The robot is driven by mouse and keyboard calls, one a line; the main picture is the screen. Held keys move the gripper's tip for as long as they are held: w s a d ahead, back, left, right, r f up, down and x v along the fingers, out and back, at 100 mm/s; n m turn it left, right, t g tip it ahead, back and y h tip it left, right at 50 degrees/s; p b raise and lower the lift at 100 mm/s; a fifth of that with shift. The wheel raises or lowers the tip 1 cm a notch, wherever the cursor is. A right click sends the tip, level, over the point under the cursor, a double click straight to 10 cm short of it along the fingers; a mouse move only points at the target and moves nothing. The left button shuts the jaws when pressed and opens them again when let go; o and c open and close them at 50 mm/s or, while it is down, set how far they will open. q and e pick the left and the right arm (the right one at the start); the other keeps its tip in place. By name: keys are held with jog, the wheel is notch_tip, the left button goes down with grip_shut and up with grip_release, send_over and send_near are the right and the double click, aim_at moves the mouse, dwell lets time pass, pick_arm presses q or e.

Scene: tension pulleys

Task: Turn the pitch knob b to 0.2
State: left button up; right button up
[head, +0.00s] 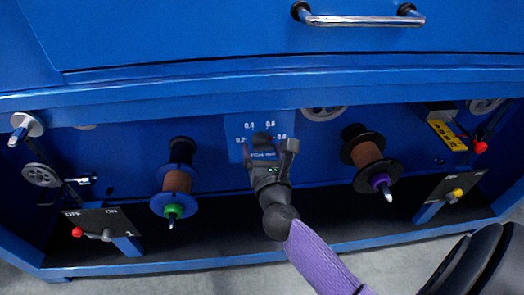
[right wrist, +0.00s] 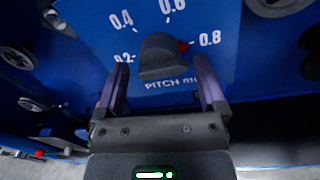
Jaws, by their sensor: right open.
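The pitch knob (right wrist: 163,58) is a dark knob on a blue dial plate (right wrist: 225,60), with white marks 0.2, 0.4, 0.6 and 0.8 around it and "PITCH" printed below. Its red pointer tip (right wrist: 183,45) is directed toward 0.8. In the head view the dial plate (head: 235,128) is at the middle of the machine front. My right gripper (right wrist: 160,65) is open, with one finger on each side of the knob; contact cannot be told. The right gripper (head: 276,147) partly hides the knob in the head view. My left gripper is not in view.
A spool with a green hub (head: 176,182) stands left of the dial, and one with a purple hub (head: 367,155) right of it. Dark panels with a red knob (head: 77,232) and a yellow knob (head: 458,193) flank them. A drawer handle (head: 360,20) is above.

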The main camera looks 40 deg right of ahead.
jog(key=shift+w, duration=0.1)
jog(key=c, duration=1.1)
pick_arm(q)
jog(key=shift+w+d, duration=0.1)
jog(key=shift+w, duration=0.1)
